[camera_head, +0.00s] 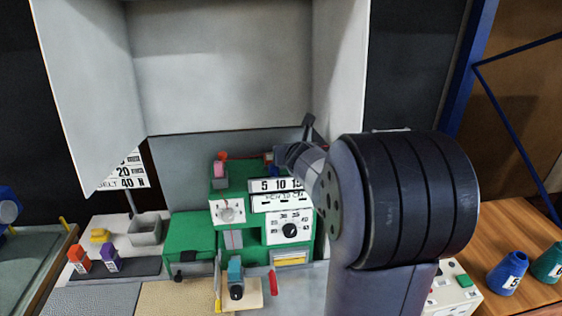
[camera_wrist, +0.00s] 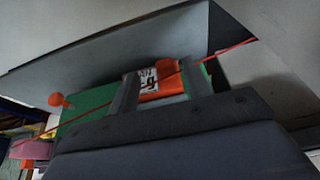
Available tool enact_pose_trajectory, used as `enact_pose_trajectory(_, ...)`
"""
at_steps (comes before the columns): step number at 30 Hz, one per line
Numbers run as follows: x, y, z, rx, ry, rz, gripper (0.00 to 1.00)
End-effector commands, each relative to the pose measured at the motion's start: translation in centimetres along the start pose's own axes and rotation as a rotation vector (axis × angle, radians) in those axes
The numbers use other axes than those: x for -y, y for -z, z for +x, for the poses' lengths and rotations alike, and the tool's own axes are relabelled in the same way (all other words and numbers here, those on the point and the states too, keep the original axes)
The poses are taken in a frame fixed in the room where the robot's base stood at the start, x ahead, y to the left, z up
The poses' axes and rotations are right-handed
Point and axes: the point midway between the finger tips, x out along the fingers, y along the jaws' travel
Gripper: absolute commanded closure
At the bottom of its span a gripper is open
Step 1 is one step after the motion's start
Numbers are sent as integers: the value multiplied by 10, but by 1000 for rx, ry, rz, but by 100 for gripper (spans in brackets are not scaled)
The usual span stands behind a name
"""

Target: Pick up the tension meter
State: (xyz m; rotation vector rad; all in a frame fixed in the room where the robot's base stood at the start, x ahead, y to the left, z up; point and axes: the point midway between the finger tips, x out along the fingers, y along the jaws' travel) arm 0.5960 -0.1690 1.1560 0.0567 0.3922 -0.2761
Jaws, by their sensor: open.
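An orange body with a white, dark-marked face (camera_wrist: 149,80) shows in the wrist view; it looks like the tension meter, but I cannot read its markings. My gripper (camera_wrist: 160,75) is open, with one grey finger at each side of this orange body in the picture. I cannot tell whether the fingers touch it. In the head view my arm reaches over the top of the green machine (camera_head: 188,232) and hides most of that spot.
A thin red line (camera_wrist: 230,48) crosses behind the fingers. An orange knob (camera_wrist: 57,99) stands on the green top to the left. Blue and green cones (camera_head: 508,272) stand right.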

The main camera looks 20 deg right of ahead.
Motion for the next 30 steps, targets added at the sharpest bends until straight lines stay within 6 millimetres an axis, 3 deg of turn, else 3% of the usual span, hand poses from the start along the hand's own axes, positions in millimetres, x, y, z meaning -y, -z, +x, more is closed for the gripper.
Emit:
enact_pose_trajectory(8, 1, 1, 19, -1, 0, 0, 53)
enact_pose_trajectory(18, 5, 3, 60, -1, 0, 0, 53)
enact_pose_trajectory(28, 5, 2, 64, 0, 0, 0, 53)
enact_pose_trajectory(30, 5, 2, 64, 0, 0, 0, 58)
